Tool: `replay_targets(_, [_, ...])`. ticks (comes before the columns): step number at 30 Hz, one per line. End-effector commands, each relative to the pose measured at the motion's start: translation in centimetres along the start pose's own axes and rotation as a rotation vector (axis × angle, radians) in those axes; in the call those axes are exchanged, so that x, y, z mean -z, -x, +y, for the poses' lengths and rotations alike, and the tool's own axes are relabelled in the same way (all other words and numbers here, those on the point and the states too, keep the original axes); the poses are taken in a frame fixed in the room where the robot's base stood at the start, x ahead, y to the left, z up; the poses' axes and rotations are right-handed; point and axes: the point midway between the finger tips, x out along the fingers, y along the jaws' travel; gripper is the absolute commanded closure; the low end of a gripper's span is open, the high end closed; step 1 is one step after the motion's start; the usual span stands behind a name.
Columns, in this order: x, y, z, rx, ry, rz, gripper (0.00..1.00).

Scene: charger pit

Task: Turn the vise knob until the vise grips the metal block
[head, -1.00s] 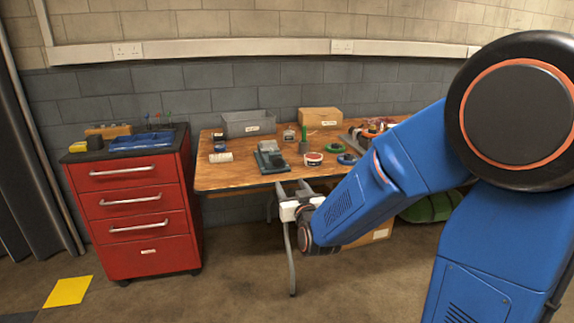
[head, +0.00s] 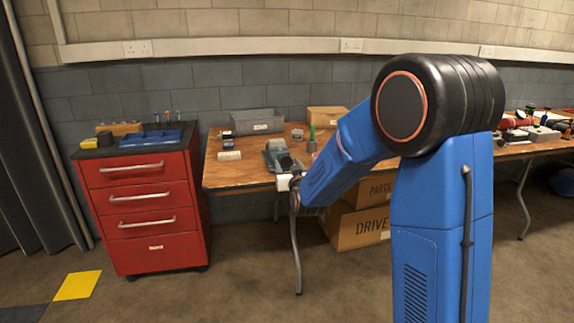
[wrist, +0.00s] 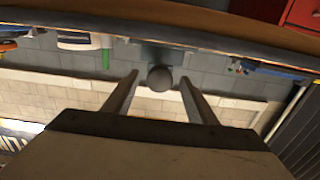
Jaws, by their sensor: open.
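The grey vise (head: 276,152) stands on the wooden workbench near its front edge. In the wrist view, which is upside down, a round dark knob (wrist: 160,78) shows in front of the grey vise body (wrist: 163,52). My gripper (wrist: 159,84) is open, with one finger on each side of the knob and a gap visible on both sides. In the head view my gripper (head: 287,172) is at the bench's front edge, just in front of the vise, and covers the knob. I cannot make out the metal block clearly in either view.
The workbench (head: 232,178) holds a grey bin (head: 257,122), a cardboard box (head: 326,116) and small items left of the vise. A red drawer cabinet (head: 141,215) stands to the left. Cardboard boxes (head: 362,226) sit underneath.

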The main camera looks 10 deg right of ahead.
Motion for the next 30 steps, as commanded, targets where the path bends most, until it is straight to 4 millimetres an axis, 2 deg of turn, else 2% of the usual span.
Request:
replay_targets(6, [0.02, -1.22, 0.03, 0.000, 0.000, 0.001, 0.48])
replay_targets(14, [0.02, -1.29, 0.02, 0.000, 0.000, 0.001, 0.48])
replay_targets(19, [0.02, -1.28, 0.02, 0.000, 0.000, 0.000, 0.86])
replay_targets(30, [0.00, -1.27, 0.00, 0.000, -0.038, 0.000, 0.88])
